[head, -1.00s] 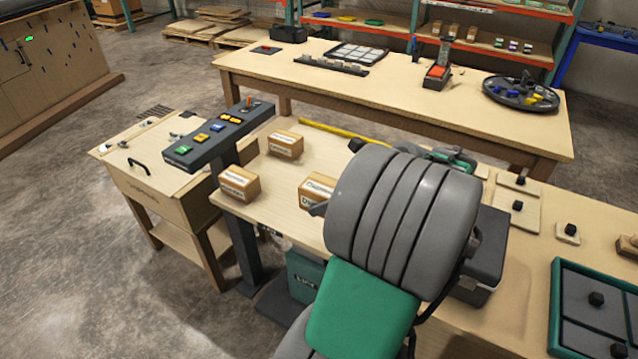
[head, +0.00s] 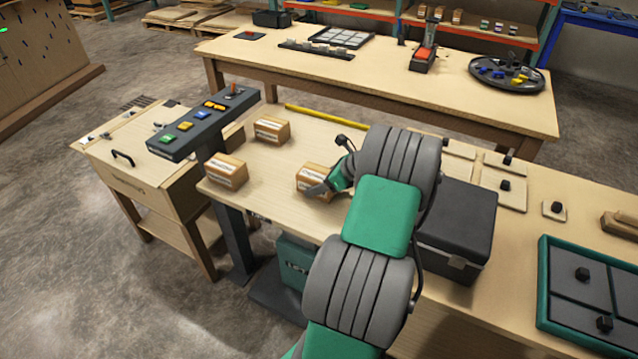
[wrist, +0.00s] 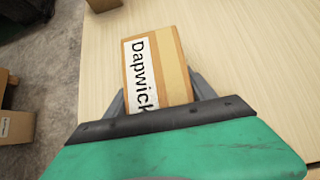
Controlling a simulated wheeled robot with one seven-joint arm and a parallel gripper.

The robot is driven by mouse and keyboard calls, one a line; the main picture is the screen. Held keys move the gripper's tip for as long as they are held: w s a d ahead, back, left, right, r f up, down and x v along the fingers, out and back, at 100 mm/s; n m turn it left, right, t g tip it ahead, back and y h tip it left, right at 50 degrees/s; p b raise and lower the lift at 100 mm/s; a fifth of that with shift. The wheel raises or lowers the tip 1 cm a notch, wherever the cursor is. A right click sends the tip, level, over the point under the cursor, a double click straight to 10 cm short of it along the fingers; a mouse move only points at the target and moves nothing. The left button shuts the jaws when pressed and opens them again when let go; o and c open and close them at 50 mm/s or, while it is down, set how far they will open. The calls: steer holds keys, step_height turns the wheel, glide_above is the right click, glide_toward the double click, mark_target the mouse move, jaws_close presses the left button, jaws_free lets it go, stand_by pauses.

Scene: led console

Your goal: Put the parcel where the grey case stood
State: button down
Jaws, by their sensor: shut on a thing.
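The parcel in my gripper is a small brown cardboard box (wrist: 172,62) with a pale tape band and a white label reading "Dapwick". It also shows in the head view (head: 312,177), at the middle of the near table. My gripper (wrist: 160,97) has one finger on each side of its near end and is shut on it; in the head view the gripper (head: 332,183) is at the box's right side. I cannot tell whether the box touches the table. A dark grey case (head: 457,215) stands on the same table to the right of my arm, partly hidden by it.
Two similar boxes stand on the table, one at the left (head: 226,172) and one behind (head: 270,131). A button console (head: 203,125) rises at the left edge. A yellow strip (head: 325,116) lies at the back. A green-edged tray (head: 590,290) is at the right.

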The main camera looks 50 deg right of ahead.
steer(key=shift+r, duration=0.15)
steer(key=shift+c, duration=1.6)
jaws_free()
